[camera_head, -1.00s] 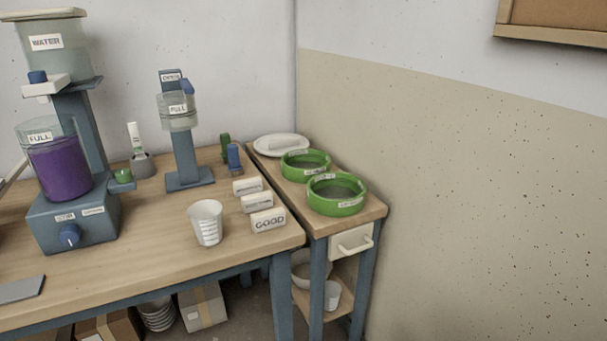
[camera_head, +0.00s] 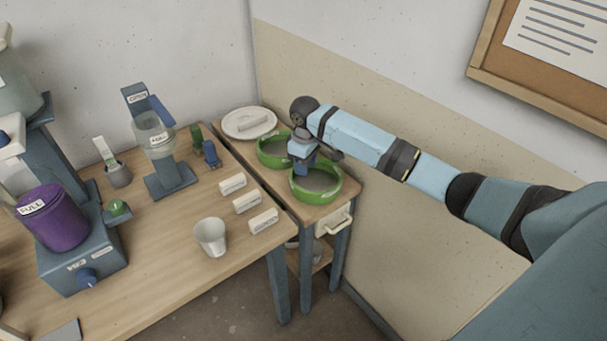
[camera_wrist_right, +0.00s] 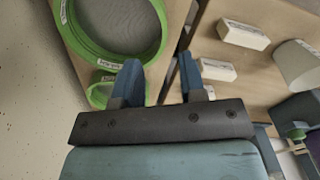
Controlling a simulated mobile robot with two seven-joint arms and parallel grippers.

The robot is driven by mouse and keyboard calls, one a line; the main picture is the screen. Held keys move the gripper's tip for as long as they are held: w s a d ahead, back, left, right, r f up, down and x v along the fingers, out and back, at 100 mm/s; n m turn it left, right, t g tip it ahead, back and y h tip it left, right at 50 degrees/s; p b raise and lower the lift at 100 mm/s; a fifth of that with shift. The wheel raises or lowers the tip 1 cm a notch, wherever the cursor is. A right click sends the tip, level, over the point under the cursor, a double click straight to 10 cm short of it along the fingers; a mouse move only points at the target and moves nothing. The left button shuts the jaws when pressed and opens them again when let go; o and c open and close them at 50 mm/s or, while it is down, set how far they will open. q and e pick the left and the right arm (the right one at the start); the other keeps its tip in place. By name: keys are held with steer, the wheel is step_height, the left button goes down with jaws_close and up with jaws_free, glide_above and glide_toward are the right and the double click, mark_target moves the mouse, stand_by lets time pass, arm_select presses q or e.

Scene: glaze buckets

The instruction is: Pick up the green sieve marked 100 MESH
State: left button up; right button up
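Two green ring-shaped sieves sit on the small side table: a front sieve (camera_head: 318,193) and a back sieve (camera_head: 270,156). Their labels are too small to read, so I cannot tell which is marked 100 MESH. My right gripper (camera_head: 303,168) is over the sieves, hiding part of both rims. In the right wrist view, one sieve (camera_wrist_right: 118,25) shows large at the upper left and part of the other sieve (camera_wrist_right: 98,95) shows below it, partly behind a finger. The right fingers (camera_wrist_right: 161,84) are apart with nothing held between them. My left gripper is out of view.
A white plate (camera_head: 248,133) with a white block lies behind the sieves. White label blocks (camera_head: 247,201) and a white cup (camera_head: 210,237) stand on the main table (camera_head: 160,265) to the left. The wall (camera_head: 385,255) is close on the right.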

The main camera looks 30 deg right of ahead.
mark_target(304, 190)
step_height(304, 190, down, 7)
steer(key=shift+s+r, duration=0.1)
steer(key=shift+r, duration=0.1)
steer(key=shift+w+a+f, duration=0.1)
steer(key=shift+w+f, duration=0.05)
steer(key=shift+f, duration=1.35)
steer(key=shift+w+f, duration=0.15)
steer(key=shift+f, duration=1.3)
steer(key=shift+c, duration=0.5)
jaws_close()
